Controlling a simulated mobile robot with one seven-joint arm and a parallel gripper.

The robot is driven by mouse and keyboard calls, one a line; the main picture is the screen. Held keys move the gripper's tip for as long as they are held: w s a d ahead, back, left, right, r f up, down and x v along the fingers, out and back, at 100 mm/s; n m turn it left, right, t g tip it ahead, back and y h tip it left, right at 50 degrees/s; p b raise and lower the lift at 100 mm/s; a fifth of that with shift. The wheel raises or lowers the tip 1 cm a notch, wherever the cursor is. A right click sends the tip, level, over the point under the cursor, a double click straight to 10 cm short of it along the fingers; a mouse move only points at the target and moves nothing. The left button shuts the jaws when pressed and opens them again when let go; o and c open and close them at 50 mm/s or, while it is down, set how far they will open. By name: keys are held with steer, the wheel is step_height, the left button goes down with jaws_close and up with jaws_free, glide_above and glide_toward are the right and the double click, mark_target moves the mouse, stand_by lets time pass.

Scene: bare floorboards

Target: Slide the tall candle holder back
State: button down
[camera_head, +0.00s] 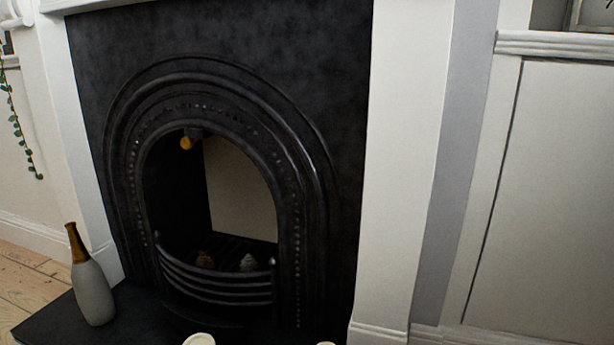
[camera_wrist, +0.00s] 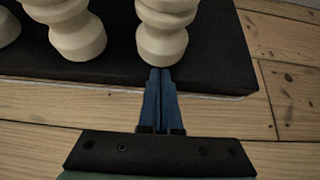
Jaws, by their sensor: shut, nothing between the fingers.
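Turned cream candle holders stand on the dark hearth slab in the wrist view. One candle holder (camera_wrist: 165,32) is straight ahead of my gripper, a second candle holder (camera_wrist: 76,32) is to its left, and part of a third pale piece (camera_wrist: 8,28) shows at the left edge. Their tops are cut off there, so I cannot tell which is tallest. My gripper (camera_wrist: 160,73) has its blue fingers shut and empty, tips at the base of the nearest-ahead holder; contact is unclear. In the head view only two pale tops show, one (camera_head: 199,340) left and one (camera_head: 326,343) right.
The black hearth slab (camera_wrist: 225,60) ends in an edge above the wooden floorboards (camera_wrist: 285,95). Behind is a black arched fireplace (camera_head: 215,285) with a barred grate. A grey bottle-shaped vase (camera_head: 93,292) with a brown neck stands on the hearth's left.

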steer(key=s+a, duration=0.1)
steer(key=s, duration=0.3)
steer(key=s+a+p, duration=0.1)
steer(key=s, duration=0.3)
steer(key=s+a, duration=0.1)
steer(key=s, duration=0.3)
steer(key=shift+s+a, duration=0.2)
steer(key=shift+a, duration=0.2)
